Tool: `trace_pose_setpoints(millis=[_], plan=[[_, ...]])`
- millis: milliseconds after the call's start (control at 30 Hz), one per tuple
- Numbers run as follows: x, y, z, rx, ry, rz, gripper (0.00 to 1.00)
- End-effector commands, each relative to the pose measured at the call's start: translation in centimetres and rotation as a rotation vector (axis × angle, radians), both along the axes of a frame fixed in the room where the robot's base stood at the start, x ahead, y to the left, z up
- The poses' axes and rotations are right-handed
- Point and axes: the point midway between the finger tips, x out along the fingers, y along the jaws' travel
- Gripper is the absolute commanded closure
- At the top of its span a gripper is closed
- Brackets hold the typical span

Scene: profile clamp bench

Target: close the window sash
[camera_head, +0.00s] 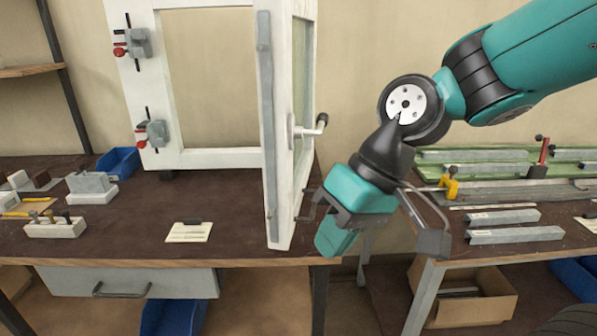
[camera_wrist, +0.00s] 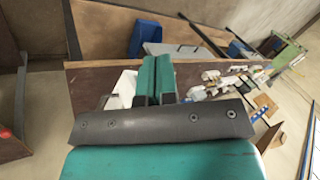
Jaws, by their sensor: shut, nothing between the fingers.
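The window sash (camera_head: 284,205) is white with a grey strip along its edge. In the head view it stands swung open towards me, edge nearly facing me, at the right of the white window frame (camera_head: 128,85). A lever handle (camera_head: 311,127) sticks out from its right face. My gripper (camera_head: 336,243) is shut and empty, just right of the sash's lower part and below the handle. Whether it touches the sash cannot be told. In the wrist view the teal fingers (camera_wrist: 155,75) lie together, with a white piece (camera_wrist: 122,90), perhaps the sash, beside them.
Two clamps with red knobs (camera_head: 138,43) sit on the frame's left post. The dark bench top (camera_head: 130,225) holds a card (camera_head: 190,232), small blocks and a blue bin (camera_head: 117,162). A second bench at right carries metal bars (camera_head: 502,217). Below it stands a cardboard box (camera_head: 470,295).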

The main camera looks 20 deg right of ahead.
Motion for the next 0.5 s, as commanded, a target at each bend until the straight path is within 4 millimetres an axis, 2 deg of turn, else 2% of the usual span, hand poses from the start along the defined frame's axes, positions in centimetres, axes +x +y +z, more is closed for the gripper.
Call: trace_pose_setpoints(millis=[33, 100, 200, 300, 367, 500], plan=[[2.6, -1.6, 1.3, 0.049, 0.033, -0.121, 1.00], [5.6, -3.7, 2.1, 0.126, 0.064, -0.271, 1.00], [9.1, -7.1, 2.8, 0.232, 0.101, -0.464, 1.00], [11.3, -10.2, 3.2, 0.320, 0.123, -0.607, 1.00], [12.1, -11.6, 3.3, 0.357, 0.131, -0.666, 1.00], [13.0, -12.8, 3.0, 0.398, 0.139, -0.725, 1.00]])
